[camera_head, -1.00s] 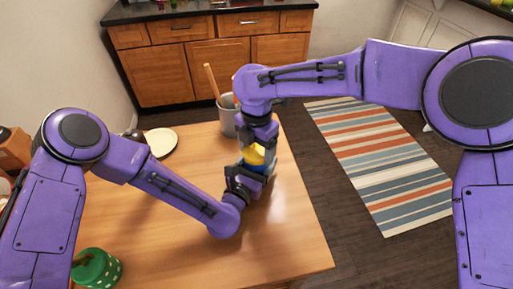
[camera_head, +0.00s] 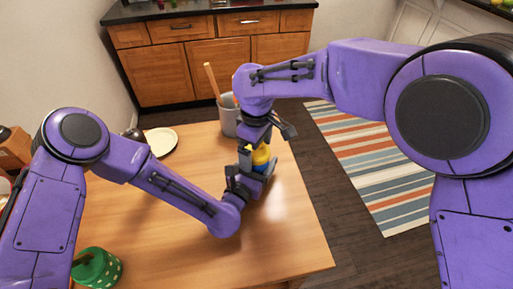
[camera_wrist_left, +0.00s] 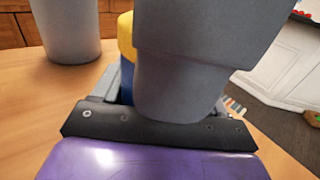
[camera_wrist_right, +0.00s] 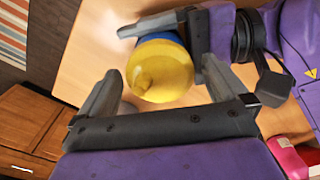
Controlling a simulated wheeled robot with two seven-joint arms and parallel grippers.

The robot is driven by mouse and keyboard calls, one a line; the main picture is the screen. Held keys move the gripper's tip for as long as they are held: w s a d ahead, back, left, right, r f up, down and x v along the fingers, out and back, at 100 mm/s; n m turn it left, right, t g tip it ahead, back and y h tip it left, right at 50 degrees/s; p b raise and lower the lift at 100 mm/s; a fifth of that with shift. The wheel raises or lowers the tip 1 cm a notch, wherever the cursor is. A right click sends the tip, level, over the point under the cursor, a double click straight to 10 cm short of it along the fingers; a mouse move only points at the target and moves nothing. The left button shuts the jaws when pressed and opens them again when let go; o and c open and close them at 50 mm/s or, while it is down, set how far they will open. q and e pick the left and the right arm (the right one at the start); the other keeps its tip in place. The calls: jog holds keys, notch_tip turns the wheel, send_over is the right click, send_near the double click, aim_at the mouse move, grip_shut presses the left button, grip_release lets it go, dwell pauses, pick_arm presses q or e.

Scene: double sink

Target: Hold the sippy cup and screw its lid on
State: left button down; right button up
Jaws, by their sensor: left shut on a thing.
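The sippy cup (camera_head: 263,168) has a blue body and a yellow lid (camera_head: 261,155), and stands near the table's right edge. The lid is on top of the cup; I cannot tell how tightly it sits. The blue body (camera_wrist_left: 127,75) is mostly hidden in the left wrist view. My left gripper (camera_head: 256,174) is shut on the cup's body from the front. My right gripper (camera_wrist_right: 162,72) is open above it, its fingers on either side of the yellow lid (camera_wrist_right: 160,72), with small gaps visible.
A grey crock (camera_head: 228,118) with a wooden utensil stands behind the cup. A white plate (camera_head: 161,141) lies at the table's back left. A green spotted jar (camera_head: 97,268) is at the front left. The middle of the wooden table (camera_head: 180,240) is clear.

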jog(key=shift+r, duration=0.1)
notch_tip(320, 180, up, 4)
jog(key=shift+r, duration=0.2)
